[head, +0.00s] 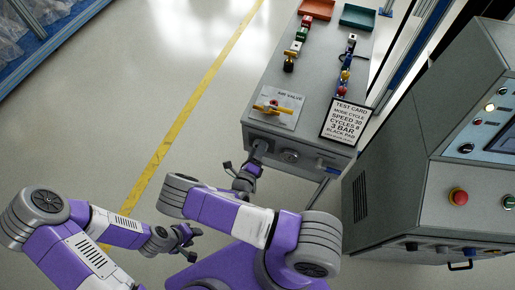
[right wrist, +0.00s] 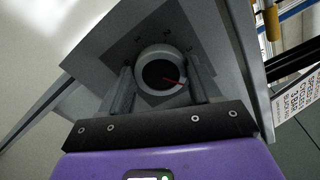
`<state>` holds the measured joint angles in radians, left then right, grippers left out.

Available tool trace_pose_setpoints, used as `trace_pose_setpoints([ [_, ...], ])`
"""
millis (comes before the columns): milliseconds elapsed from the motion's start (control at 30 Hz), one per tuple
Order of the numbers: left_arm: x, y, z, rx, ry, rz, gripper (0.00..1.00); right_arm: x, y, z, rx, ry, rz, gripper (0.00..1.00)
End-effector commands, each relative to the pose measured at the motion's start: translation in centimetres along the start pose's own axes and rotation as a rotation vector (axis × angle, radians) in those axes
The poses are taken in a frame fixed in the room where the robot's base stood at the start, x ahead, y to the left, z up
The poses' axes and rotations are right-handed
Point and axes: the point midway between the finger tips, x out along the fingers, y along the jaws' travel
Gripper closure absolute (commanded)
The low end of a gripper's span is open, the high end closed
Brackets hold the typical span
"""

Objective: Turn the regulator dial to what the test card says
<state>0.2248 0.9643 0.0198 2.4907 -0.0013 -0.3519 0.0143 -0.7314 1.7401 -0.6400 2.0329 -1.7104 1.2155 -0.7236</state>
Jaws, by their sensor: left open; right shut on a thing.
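The regulator dial (right wrist: 152,76) is a round dark knob with a pale rim and a red pointer, on the bench's front face. In the right wrist view the pointer aims right and slightly down. My right gripper (right wrist: 160,66) is shut on the dial, one finger on each side; in the head view it (head: 254,160) hides most of the dial. The test card (head: 345,122) stands on the bench's front right corner and reads "MODE CYCLE, SPEED 30, CYCLES 8, 3 BAR, BLACK PAD". My left gripper (head: 186,240) is open and empty, left of the bench.
The bench (head: 318,90) carries an air valve (head: 272,107) with a yellow handle, rows of small coloured parts, a red tray (head: 318,9) and a green tray (head: 358,17). A grey machine (head: 400,175) with a red button stands at right. Floor at left is clear.

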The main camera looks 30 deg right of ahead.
Motion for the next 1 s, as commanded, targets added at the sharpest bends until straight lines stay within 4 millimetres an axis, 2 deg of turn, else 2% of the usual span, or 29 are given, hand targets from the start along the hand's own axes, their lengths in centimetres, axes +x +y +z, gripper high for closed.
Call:
trace_pose_setpoints([
  [600, -1.4, 0.5, 0.1, 0.0, 0.0, 0.0, 0.57, 0.0, 0.2, -0.1, -0.584, 0.0, 0.001, 0.68],
  [1000, -1.6, 0.6, 0.1, 0.0, 0.0, 0.0, 0.57, 0.0, 0.3, -0.2, -0.89, -0.001, 0.001, 0.68],
])
